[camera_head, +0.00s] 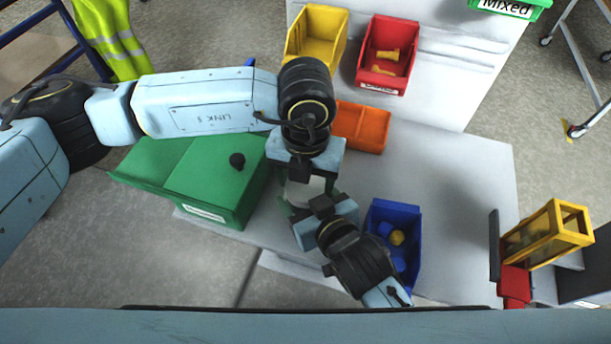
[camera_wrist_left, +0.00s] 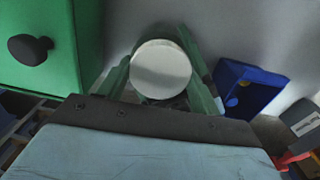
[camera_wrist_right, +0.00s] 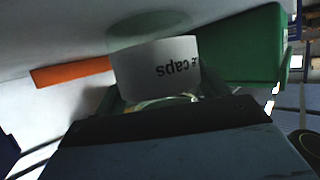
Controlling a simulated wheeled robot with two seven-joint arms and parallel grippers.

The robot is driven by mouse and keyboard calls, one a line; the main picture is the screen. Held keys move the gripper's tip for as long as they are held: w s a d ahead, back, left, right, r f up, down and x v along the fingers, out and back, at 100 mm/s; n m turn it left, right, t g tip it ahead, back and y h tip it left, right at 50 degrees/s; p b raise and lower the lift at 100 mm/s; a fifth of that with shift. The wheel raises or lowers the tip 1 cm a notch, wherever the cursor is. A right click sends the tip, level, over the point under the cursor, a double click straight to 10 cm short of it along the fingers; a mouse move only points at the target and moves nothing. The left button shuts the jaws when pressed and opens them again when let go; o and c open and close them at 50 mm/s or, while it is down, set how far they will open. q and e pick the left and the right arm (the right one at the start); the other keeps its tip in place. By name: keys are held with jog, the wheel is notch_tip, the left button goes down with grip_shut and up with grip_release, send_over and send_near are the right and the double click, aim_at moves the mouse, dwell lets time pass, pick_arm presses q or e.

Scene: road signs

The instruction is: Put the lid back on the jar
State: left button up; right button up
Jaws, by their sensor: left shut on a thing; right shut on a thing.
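The white round lid (camera_wrist_left: 160,69) fills the space between the green fingers of my left gripper (camera_wrist_left: 160,80), which is shut on it. The jar (camera_wrist_right: 155,68) has a white label reading "caps", upside down in the right wrist view, and a greenish see-through end. My right gripper (camera_wrist_right: 155,98) is shut on the jar. In the head view both grippers meet beside the green box, with a pale part of the lid or jar (camera_head: 303,191) between them. Whether the lid sits fully on the jar is hidden.
A green box (camera_head: 215,175) with a dark knob stands to the left. A blue bin (camera_head: 413,217) with blue and yellow pieces is to the right, an orange bin (camera_head: 362,127) behind. Yellow (camera_head: 316,32) and red (camera_head: 387,55) bins are further back. The table's right part (camera_head: 465,170) is clear.

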pick_arm(q)
jog(key=shift+m, duration=0.7)
jog(key=o, duration=1)
jog(key=shift+o, duration=0.4)
jog(key=shift+s+d, duration=0.1)
jog(key=shift+d, duration=0.1)
notch_tip(320, 180, up, 4)
jog(key=shift+r, duration=0.25)
jog(key=shift+c, duration=0.3)
